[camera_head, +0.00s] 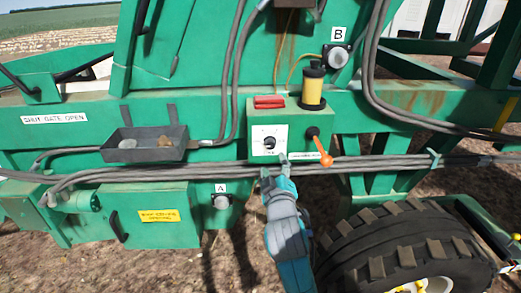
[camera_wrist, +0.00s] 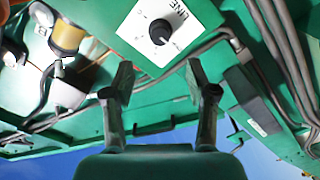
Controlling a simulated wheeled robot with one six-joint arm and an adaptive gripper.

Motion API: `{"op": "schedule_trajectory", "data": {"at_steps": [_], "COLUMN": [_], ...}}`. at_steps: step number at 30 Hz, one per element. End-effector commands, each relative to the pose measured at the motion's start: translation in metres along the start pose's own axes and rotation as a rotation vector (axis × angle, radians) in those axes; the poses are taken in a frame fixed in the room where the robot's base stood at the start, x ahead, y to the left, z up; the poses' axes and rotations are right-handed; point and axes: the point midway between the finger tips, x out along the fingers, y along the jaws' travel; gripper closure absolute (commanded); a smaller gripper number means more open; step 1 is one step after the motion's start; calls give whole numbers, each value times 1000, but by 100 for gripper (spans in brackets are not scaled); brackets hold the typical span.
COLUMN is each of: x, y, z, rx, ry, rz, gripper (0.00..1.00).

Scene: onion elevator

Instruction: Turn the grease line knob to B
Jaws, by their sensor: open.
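The grease line knob (camera_head: 269,143) is a small round black knob on a white square plate (camera_head: 258,133) on the green machine. In the wrist view the knob (camera_wrist: 160,32) sits beyond my fingertips near the top middle, on the tilted plate (camera_wrist: 135,33), where the word LINE is readable. A pale mark shows on the knob, but I cannot tell which letter it points at. My gripper (camera_head: 274,172) is just below the plate in the head view. In the wrist view its two fingers (camera_wrist: 160,80) are apart, with nothing between them, and do not touch the knob.
An orange-tipped lever (camera_head: 322,150) is right of the plate. A yellow canister (camera_head: 313,88) and red object (camera_head: 269,102) are above. Hoses (camera_head: 350,162) run just below the plate. A grey tray (camera_head: 130,153) is left. Fittings labelled A (camera_head: 221,201) and B (camera_head: 337,57) are nearby.

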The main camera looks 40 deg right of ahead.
Motion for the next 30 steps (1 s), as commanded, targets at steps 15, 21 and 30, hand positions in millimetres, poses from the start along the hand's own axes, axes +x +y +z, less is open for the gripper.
{"op": "schedule_trajectory", "data": {"at_steps": [15, 21, 30], "x": [76, 98, 107], "y": [1, 0, 0], "z": [0, -1, 0], "rx": [1, 1, 1], "ry": [-1, 1, 1], "rz": [1, 0, 0], "gripper": [43, 43, 43]}}
